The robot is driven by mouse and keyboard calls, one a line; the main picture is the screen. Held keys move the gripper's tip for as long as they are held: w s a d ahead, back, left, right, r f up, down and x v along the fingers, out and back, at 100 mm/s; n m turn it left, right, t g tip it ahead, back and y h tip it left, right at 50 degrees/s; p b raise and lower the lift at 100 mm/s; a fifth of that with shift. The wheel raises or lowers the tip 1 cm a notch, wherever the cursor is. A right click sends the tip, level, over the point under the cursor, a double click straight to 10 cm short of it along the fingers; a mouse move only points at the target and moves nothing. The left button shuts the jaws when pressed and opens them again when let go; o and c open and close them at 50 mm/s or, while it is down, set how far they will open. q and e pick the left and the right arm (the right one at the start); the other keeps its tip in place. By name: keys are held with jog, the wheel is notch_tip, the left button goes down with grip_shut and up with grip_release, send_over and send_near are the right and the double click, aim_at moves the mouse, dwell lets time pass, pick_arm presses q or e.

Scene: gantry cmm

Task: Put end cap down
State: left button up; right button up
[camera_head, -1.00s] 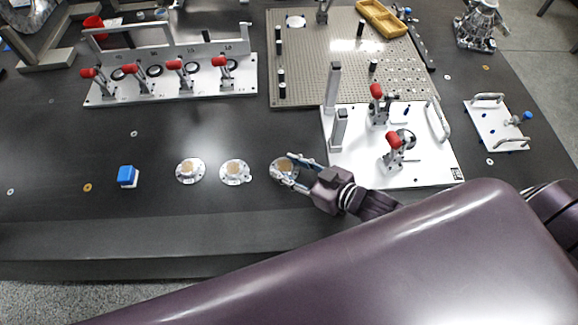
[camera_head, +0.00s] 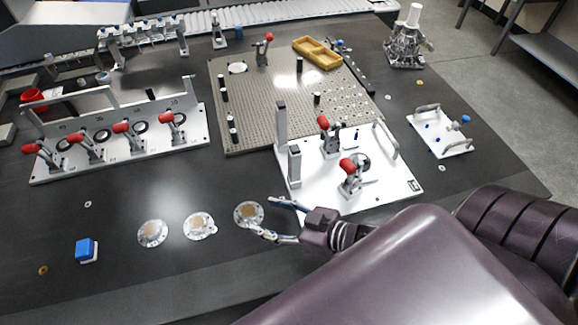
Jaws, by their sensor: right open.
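Three round silver end caps with tan centres lie in a row on the dark table: a left one (camera_head: 152,233), a middle one (camera_head: 200,226) and a right one (camera_head: 248,214). My right gripper (camera_head: 272,218) is open, its two fingers spread just right of the right end cap. That cap lies flat on the table and looks free of the fingers. My left gripper is not in view.
A white fixture plate (camera_head: 390,196) with red-handled clamps stands right behind my right gripper. A grey perforated plate (camera_head: 265,115) lies farther back. A white clamp rack (camera_head: 190,145) is at left, and a blue block (camera_head: 86,249) is at front left. Bare table surrounds the caps.

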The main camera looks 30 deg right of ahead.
jog(key=shift+v, duration=3.2)
jog(key=shift+r, duration=0.1)
